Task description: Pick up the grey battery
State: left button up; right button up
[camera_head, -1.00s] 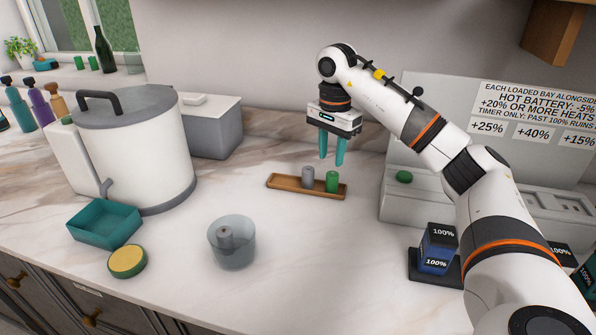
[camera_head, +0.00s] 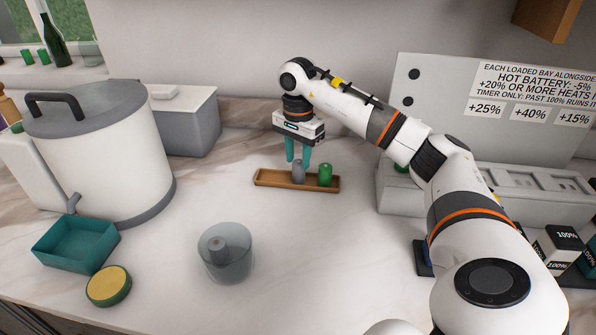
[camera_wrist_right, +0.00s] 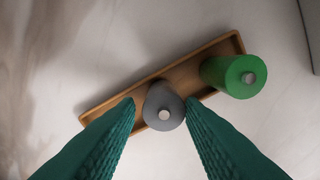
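The grey battery (camera_head: 298,172) stands upright in a shallow wooden tray (camera_head: 262,180), left of a green battery (camera_head: 325,175). My right gripper (camera_head: 298,158) is above the tray, pointing down, with its teal fingers at the upper part of the grey battery. In the right wrist view the grey battery (camera_wrist_right: 163,105) sits between the two open fingertips (camera_wrist_right: 161,100), with a gap on the left and little or none on the right. The green battery (camera_wrist_right: 235,76) is just outside the right finger. My left gripper is out of view.
A translucent cup (camera_head: 226,262) with a grey cylinder inside stands in front. A teal bin (camera_head: 75,245), a yellow-topped round item (camera_head: 108,286) and a large white pot (camera_head: 100,155) are left. A charger-like unit (camera_head: 530,190) is right. Counter around the tray is clear.

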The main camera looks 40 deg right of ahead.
aim_at(299, 163)
jog(key=f, duration=0.3)
jog(key=shift+s+f+p, duration=0.25)
jog(key=shift+f+p, duration=0.1)
jog(key=shift+p, duration=0.05)
jog(key=shift+w+f, duration=0.1)
jog(key=shift+f, duration=0.4)
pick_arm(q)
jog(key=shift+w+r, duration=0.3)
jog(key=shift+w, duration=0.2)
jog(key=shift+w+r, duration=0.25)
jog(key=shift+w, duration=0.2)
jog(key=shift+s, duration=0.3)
pick_arm(e)
jog(key=c, duration=0.7)
jog(key=shift+r, duration=0.1)
notch_tip(299, 163, up, 10)
jog(key=shift+b, duration=0.45)
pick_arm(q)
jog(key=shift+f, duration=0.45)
